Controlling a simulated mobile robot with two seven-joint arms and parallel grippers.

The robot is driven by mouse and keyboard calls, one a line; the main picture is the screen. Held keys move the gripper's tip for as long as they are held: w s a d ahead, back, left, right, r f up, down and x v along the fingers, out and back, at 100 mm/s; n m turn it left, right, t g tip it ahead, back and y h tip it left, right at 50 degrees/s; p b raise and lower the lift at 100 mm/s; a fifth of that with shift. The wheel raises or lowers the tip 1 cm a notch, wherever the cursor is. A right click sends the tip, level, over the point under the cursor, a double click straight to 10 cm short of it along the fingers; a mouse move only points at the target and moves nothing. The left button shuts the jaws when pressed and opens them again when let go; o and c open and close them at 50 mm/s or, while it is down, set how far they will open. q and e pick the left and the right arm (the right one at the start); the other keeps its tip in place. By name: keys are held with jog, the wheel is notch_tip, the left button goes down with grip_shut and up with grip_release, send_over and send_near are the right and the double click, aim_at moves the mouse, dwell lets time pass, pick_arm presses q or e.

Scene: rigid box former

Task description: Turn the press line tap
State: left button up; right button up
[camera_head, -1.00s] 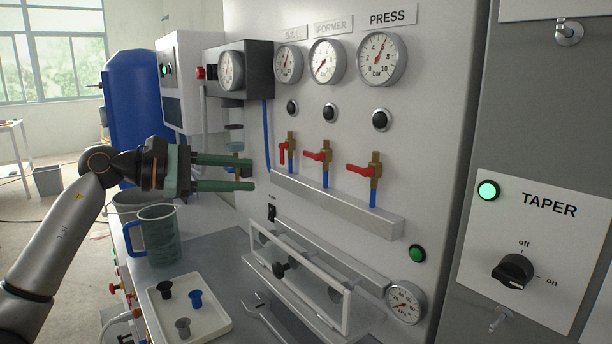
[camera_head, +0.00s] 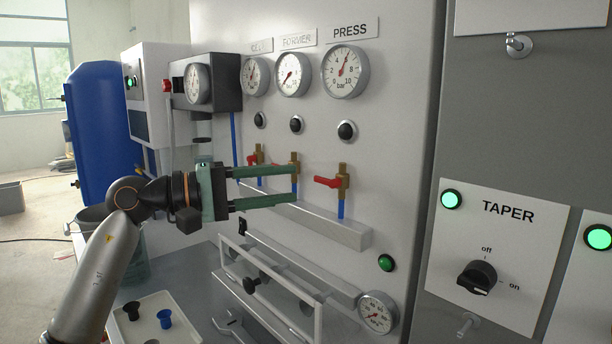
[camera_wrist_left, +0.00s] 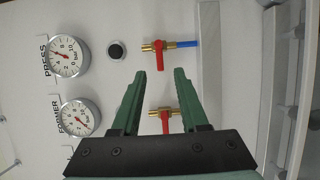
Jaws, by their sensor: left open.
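The press line tap (camera_head: 330,182) has a red lever on a brass body with a blue hose below, under the PRESS gauge (camera_head: 345,71). Its lever points left, across the upright brass body. My left gripper (camera_head: 296,187) is open and empty, its green fingers pointing right, in front of the middle tap and left of the press tap. In the left wrist view the press tap (camera_wrist_left: 163,56) lies just beyond the open fingertips (camera_wrist_left: 160,72). The FORMER tap (camera_wrist_left: 162,113) shows between the fingers there. My right gripper is in neither view.
A metal ledge (camera_head: 338,231) runs under the taps. A white-framed rack (camera_head: 318,322) juts out below. A tray (camera_head: 185,325) with small funnel-like parts stands at lower left. The TAPER switch (camera_head: 477,278) is on a panel at right.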

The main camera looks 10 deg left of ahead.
aim_at(318, 180)
pick_arm(q)
jog(key=x, duration=0.5)
jog(key=shift+a+p, duration=0.1)
jog(key=shift+p, duration=0.25)
grip_shut()
